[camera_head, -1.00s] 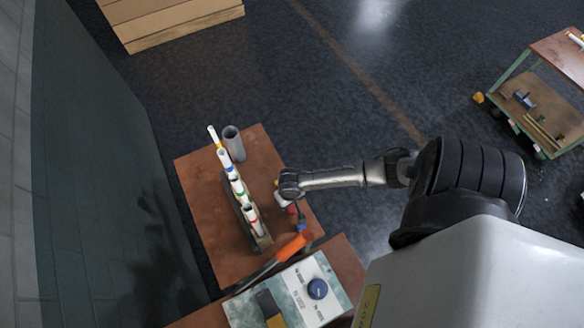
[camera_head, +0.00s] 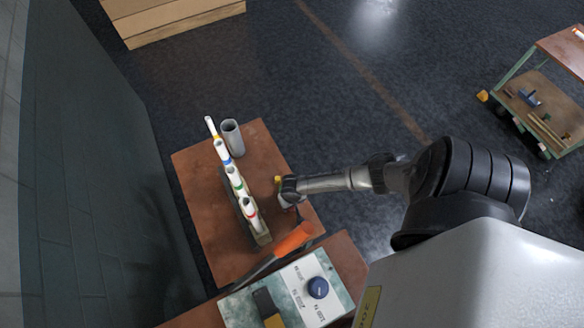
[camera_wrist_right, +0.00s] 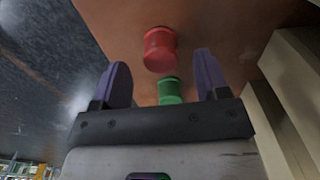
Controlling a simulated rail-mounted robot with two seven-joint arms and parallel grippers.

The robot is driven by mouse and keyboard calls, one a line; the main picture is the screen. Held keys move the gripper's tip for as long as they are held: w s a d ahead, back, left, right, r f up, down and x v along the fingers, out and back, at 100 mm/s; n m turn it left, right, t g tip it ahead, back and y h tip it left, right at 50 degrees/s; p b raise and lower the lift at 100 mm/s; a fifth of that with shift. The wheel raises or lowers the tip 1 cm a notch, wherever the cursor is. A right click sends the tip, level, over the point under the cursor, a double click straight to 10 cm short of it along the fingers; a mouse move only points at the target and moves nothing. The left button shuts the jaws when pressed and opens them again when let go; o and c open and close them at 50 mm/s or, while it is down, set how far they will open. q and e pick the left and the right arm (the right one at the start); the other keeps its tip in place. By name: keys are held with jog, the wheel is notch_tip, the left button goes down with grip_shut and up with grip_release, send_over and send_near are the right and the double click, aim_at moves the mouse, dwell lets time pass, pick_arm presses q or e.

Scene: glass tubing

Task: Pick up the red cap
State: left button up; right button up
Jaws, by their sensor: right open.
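The red cap (camera_wrist_right: 160,49) stands on the brown table top in the right wrist view, between the fingers of my right gripper (camera_wrist_right: 162,60). The gripper is open, with a finger on each side of the cap and visible gaps to both. The green cap (camera_wrist_right: 170,90) is close to the red one, nearer the gripper's palm. In the head view my right gripper (camera_head: 289,194) is over the table's right edge and hides most of the caps. A yellow cap (camera_head: 278,180) shows beside it. My left gripper is not in view.
A rack (camera_head: 259,236) with several white, colour-banded tubes stands left of the gripper. A grey cylinder (camera_head: 233,138) is at the back. An orange-handled tool (camera_head: 293,240) and a device with a blue knob (camera_head: 318,287) are in front. Bare table lies left of the rack.

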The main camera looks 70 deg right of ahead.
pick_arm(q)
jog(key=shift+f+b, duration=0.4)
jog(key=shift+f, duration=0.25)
pick_arm(e)
jog(key=shift+f, duration=1.55)
jog(key=shift+c, duration=0.2)
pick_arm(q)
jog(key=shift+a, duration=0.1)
pick_arm(e)
jog(key=c, duration=0.9)
jog(key=shift+c, duration=0.2)
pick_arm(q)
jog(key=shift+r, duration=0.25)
pick_arm(e)
jog(key=shift+r, duration=0.5)
notch_tip(320, 180, up, 8)
jog(key=p, duration=0.3)
jog(key=shift+f, duration=0.2)
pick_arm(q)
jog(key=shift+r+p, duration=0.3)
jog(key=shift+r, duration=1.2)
pick_arm(e)
jog(key=shift+r, duration=0.7)
